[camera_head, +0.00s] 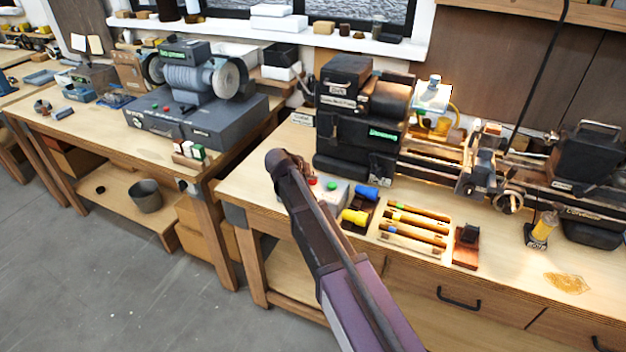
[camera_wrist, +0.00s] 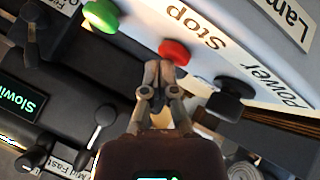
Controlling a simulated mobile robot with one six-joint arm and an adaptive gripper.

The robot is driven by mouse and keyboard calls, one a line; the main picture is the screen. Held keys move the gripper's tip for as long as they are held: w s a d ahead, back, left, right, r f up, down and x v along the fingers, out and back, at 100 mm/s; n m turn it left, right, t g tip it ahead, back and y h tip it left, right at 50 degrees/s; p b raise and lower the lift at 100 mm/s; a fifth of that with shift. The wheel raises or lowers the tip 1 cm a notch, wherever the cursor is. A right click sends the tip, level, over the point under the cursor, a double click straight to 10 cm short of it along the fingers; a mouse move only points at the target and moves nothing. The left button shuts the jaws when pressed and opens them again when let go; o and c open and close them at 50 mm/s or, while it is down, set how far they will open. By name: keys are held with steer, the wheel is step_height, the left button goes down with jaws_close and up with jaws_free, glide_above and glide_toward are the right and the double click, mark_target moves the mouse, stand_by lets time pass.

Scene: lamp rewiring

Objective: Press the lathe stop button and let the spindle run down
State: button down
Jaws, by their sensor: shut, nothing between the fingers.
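The red Stop button (camera_wrist: 175,50) is on a pale panel with a green button (camera_wrist: 101,14) to its left. My gripper (camera_wrist: 158,70) is shut and empty, its fingertips at the red button's lower edge in the wrist view. I cannot tell whether they touch it. In the head view the red button (camera_head: 312,181) sits on a small pale box (camera_head: 338,198) before the lathe (camera_head: 345,135), partly hidden by my arm. My gripper is not clear there. A lit lathe display (camera_wrist: 20,97) reads "Slowi", cut off. I cannot tell whether the spindle turns.
A black knob (camera_wrist: 232,98) marked Power is right of the Stop button. Yellow and blue-handled pieces (camera_head: 355,217) and several tools (camera_head: 415,225) lie right of the box. A bench grinder (camera_head: 190,80) stands on the left bench. Open floor (camera_head: 90,270) lies at lower left.

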steer(key=shift+r, duration=0.15)
steer(key=shift+r+p, duration=0.85)
steer(key=shift+p, duration=0.2)
step_height(320, 180, up, 5)
steer(key=p, duration=0.5)
stand_by(0.3)
stand_by(0.8)
steer(key=s+d+f+g, duration=0.1)
steer(key=s+d, duration=0.3)
steer(key=d, duration=0.1)
steer(key=s+d+f+g+y, duration=0.1)
steer(key=s+d+g, duration=0.1)
steer(key=s+d, duration=0.2)
steer(key=s+d+f+m+g, duration=0.1)
steer(key=s+d+f, duration=0.1)
steer(key=d, duration=0.4)
steer(key=shift+s+d+y, duration=0.25)
steer(key=shift+s+y, duration=0.15)
steer(key=shift+s, duration=0.5)
steer(key=s+d+f+g+y, duration=0.1)
steer(key=s+d+y, duration=0.1)
steer(key=s+d, duration=0.2)
steer(key=s+d+g+y, duration=0.1)
steer(key=s+d+g, duration=0.1)
steer(key=s, duration=0.7)
steer(key=shift+s+d+f+y, duration=0.35)
steer(key=shift+d+y, duration=0.05)
steer(key=shift+d, duration=0.45)
